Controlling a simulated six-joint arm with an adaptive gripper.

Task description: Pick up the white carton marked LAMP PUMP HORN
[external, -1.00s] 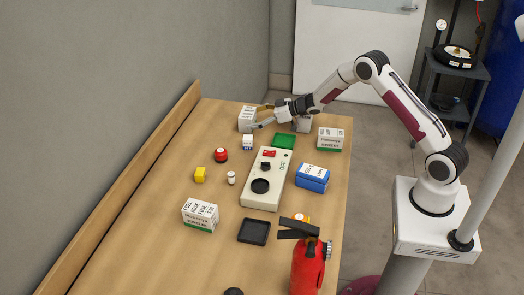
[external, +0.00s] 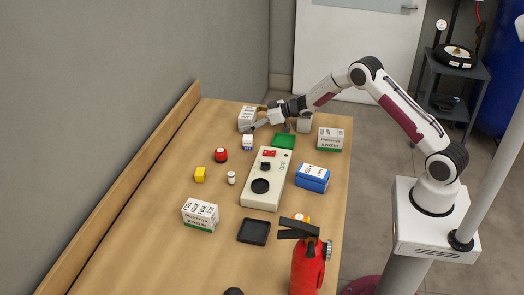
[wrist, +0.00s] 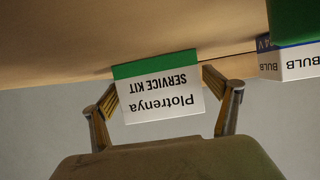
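A white carton (external: 246,115) with dark print on top stands at the far end of the table; its print is too small to read in the external view. The wrist view shows a white carton (wrist: 160,98) with a green band and upside-down "Plotrenya SERVICE KIT" print between my fingers. My gripper (external: 257,117) is open at the far carton, one finger toward each side. It also shows in the wrist view (wrist: 158,88), where I cannot tell whether the fingers touch the carton. The LAMP PUMP HORN marking is not legible in either view.
A small BULB box (external: 247,143) stands close in front; it also shows in the wrist view (wrist: 290,66). A green tray (external: 283,141) lies to the right.

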